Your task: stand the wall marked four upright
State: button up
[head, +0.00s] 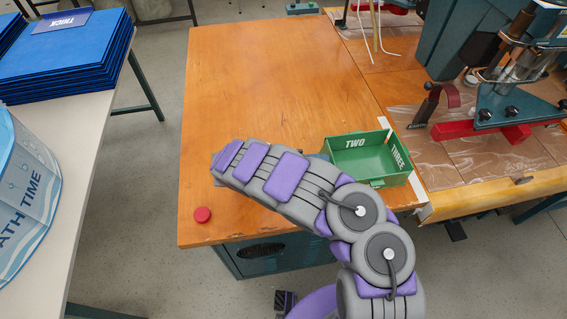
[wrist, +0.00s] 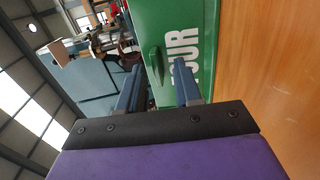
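The wall marked four (wrist: 185,20) is green with white letters, of which "OUR" shows in the wrist view. It has a small green raised handle (wrist: 156,65) on its face. It looks raised from the wooden table, but I cannot tell if it is fully upright. My gripper (wrist: 157,78) is open, with its two blue-grey fingers apart close to the wall and the handle near the space between them. I cannot tell if they touch it. In the head view the green box (head: 345,167) shows standing walls marked two and three; my arm hides the gripper and the wall marked four.
The wooden table (head: 255,80) is clear behind and left of my arm. A red button (head: 202,214) sits at its front left corner. A press machine (head: 510,100) stands right of the box. Stacked blue panels (head: 70,60) and a blue printed container (head: 25,190) are on the left table.

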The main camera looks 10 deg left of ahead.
jog(key=p+v, duration=0.2)
jog(key=v, duration=1.4)
jog(key=shift+a, duration=0.3)
jog(key=shift+s, duration=0.1)
